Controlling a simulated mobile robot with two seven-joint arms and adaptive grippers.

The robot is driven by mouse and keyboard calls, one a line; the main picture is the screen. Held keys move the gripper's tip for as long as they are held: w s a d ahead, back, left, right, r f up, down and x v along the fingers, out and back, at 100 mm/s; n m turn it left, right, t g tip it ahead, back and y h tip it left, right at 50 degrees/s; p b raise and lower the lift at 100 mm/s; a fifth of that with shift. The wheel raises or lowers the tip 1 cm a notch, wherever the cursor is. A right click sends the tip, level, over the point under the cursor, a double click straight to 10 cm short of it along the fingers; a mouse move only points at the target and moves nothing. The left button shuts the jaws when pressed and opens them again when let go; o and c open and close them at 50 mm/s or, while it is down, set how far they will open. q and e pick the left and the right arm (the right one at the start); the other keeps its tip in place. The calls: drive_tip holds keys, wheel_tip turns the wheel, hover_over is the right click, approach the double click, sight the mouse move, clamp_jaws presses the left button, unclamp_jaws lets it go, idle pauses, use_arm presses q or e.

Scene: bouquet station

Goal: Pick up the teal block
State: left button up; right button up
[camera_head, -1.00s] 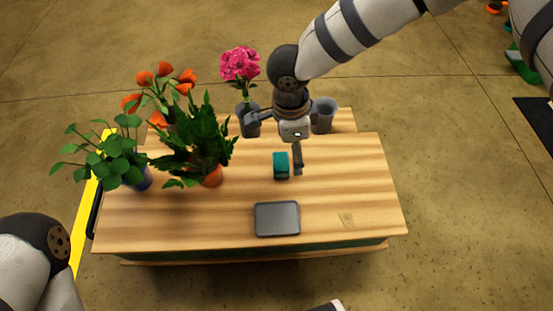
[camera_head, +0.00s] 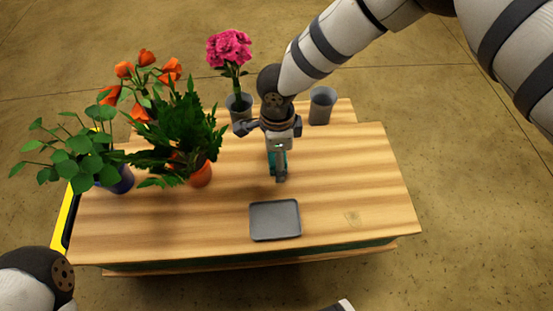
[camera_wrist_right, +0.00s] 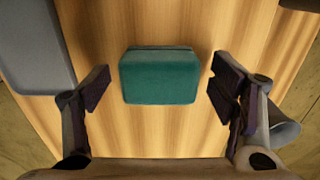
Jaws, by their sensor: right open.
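The teal block (camera_wrist_right: 160,77) rests on the wooden table (camera_head: 345,175). In the right wrist view it sits between the two spread fingers of my right gripper (camera_wrist_right: 160,82), with a gap on each side. In the head view my right gripper (camera_head: 277,163) is over the block, and a finger hides most of it; a little teal (camera_head: 285,157) shows beside the finger. My right gripper is open and holds nothing. My left gripper is out of view; only part of my left arm shows at the lower left.
A grey tray (camera_head: 275,221) lies on the table in front of the block. Potted plants (camera_head: 198,172) crowd the left side. A vase with pink flowers (camera_head: 230,49) and an empty grey cup (camera_head: 322,104) stand behind. The table's right side is clear.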

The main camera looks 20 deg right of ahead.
drive_tip(key=shift+r, duration=0.1)
drive_tip(key=c, duration=1.3)
